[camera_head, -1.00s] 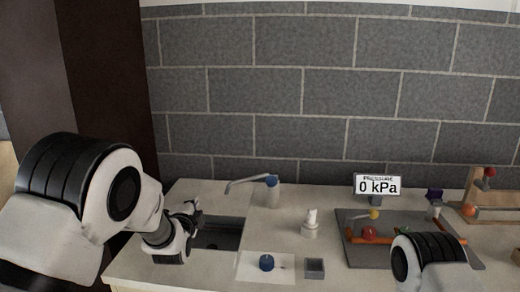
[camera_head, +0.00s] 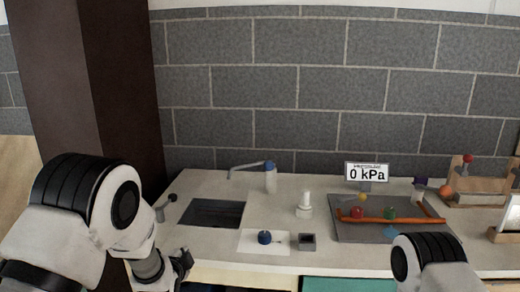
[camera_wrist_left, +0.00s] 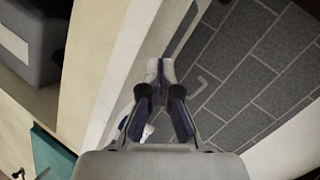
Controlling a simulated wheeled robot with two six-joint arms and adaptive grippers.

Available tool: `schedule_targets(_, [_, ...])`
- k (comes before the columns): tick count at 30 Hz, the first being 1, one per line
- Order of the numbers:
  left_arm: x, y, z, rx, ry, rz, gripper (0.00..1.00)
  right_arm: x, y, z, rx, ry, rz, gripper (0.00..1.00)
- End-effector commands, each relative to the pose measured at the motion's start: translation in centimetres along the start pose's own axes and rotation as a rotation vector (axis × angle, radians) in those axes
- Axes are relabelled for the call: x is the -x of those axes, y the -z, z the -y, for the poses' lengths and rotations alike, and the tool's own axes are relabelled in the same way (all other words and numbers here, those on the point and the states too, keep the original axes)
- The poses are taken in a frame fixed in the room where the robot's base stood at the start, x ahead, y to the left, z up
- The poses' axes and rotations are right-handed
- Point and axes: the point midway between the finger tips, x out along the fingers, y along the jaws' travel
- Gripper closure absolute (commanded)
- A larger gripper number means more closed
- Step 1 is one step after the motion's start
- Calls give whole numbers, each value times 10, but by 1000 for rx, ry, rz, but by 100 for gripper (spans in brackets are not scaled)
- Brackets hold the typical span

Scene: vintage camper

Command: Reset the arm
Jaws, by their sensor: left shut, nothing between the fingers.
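My left arm (camera_head: 75,215) comes in from the left of the head view. My left gripper (camera_head: 183,262) is small and dark there, at the front left edge of the counter, below the sink. In the left wrist view my left gripper (camera_wrist_left: 160,72) has its fingers together, with nothing between them. My right arm (camera_head: 432,262) shows only as a black and white link at the lower right; its gripper is out of the picture.
The counter (camera_head: 345,255) carries a sink (camera_head: 212,213), a white-and-blue bottle (camera_head: 270,178), a white dispenser (camera_head: 304,206), a small grey box (camera_head: 307,242) and a grey board (camera_head: 350,232) with orange pipes. A sign (camera_head: 367,172) reads 0 kPa. A dark post (camera_head: 115,100) stands at left.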

Motion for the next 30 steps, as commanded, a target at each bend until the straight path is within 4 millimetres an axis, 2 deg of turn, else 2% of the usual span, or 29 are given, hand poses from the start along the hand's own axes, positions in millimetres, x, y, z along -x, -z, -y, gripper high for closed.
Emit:
schedule_targets(1, [2, -14, -22, 37, -41, 22, 100, -3, 0, 0, 0, 0, 1, 60])
schedule_targets(5, [16, -53, -84, 170, -163, 98, 100, -8, 0, 0, 0, 0, 1, 60])
schedule_targets(8, [40, -93, -148, 316, -285, 197, 100, -15, 0, 0, 0, 0, 1, 60])
schedule_targets(9, [54, -111, -177, 384, -339, 251, 100, -17, 0, 0, 0, 0, 0, 60])
schedule_targets(11, [81, -136, -219, 489, -418, 341, 100, -21, 0, 0, 0, 0, 0, 60])
schedule_targets(12, [101, -152, -246, 561, -466, 409, 100, -24, 0, 0, 0, 0, 0, 60])
schedule_targets(14, [136, -174, -283, 666, -535, 519, 100, -28, 0, 0, 0, 0, 0, 60])
schedule_targets(15, [160, -187, -306, 735, -574, 598, 100, -30, 0, 0, 0, 0, 0, 60])
schedule_targets(18, [220, -210, -350, 884, -647, 790, 100, -35, 0, 0, 0, 0, 1, 60])
schedule_targets(21, [264, -223, -373, 981, -681, 934, 100, -38, 0, 0, 0, 0, 1, 60])
schedule_targets(24, [285, -227, -382, 1025, -692, 1003, 100, -39, 0, 0, 0, 0, 1, 60])
schedule_targets(30, [287, -227, -382, 1033, -691, 1012, 100, -38, 0, 0, 0, 0, 1, 60])
